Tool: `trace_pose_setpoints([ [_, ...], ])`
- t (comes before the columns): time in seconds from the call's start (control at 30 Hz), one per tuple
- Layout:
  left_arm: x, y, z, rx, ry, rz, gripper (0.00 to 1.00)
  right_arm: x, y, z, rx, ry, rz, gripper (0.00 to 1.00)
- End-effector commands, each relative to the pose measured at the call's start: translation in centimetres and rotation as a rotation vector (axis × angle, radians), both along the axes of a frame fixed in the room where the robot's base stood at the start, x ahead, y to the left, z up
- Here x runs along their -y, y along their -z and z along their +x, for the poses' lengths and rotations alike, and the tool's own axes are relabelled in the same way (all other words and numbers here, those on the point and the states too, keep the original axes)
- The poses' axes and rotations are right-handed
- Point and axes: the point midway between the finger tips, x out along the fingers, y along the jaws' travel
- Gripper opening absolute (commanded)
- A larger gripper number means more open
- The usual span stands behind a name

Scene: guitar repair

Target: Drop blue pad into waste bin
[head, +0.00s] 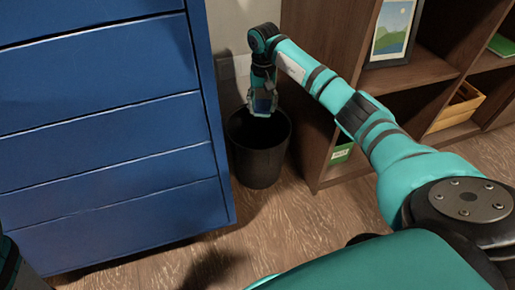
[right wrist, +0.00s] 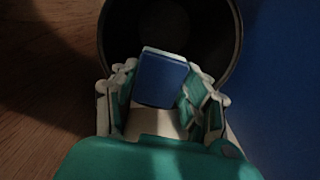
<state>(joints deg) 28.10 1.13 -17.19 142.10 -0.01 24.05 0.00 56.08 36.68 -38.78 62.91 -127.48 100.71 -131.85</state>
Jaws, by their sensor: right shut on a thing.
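The waste bin (head: 259,158) is black and round and stands on the wooden floor between the blue cabinet and the wooden shelf. My right gripper (head: 263,108) points down over the bin's opening in the head view. In the right wrist view, my right gripper (right wrist: 158,90) is shut on the blue pad (right wrist: 160,80), a small blue block with a pale edge. The bin's dark rim (right wrist: 236,50) shows around and beyond the pad. The pad's sides are partly hidden by the fingers. My left gripper is not clearly seen.
A blue drawer cabinet (head: 110,130) stands close to the bin's left. A wooden shelf (head: 310,130) stands close to its right, with a picture frame (head: 392,30) and a wooden box (head: 458,106). A pale wall is behind. The floor (head: 290,225) in front is clear.

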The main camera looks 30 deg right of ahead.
Motion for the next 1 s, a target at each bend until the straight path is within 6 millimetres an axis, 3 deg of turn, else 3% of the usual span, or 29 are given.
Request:
trace_pose_setpoints([
  [0.03,0.0,0.0,0.0,0.0,0.0,0.0,0.4,0.0,0.0,0.0,0.0,0.0,0.0,0.49],
  [0.23,0.0,0.0,0.0,0.0,0.0,0.0,0.4,0.0,0.0,0.0,0.0,0.0,0.0,0.73],
  [0.57,0.0,0.0,0.1,-0.002,0.0,0.001,0.4,0.0,-0.5,0.0,0.001,0.0,0.0,0.73],
  [0.67,0.0,0.0,0.1,-0.002,0.0,0.001,0.4,0.1,-1.7,0.1,0.003,0.001,-0.001,0.73],
  [1.0,0.0,0.0,0.0,-0.001,0.0,0.0,0.4,0.1,-8.8,0.1,0.004,0.001,-0.001,0.73],
])
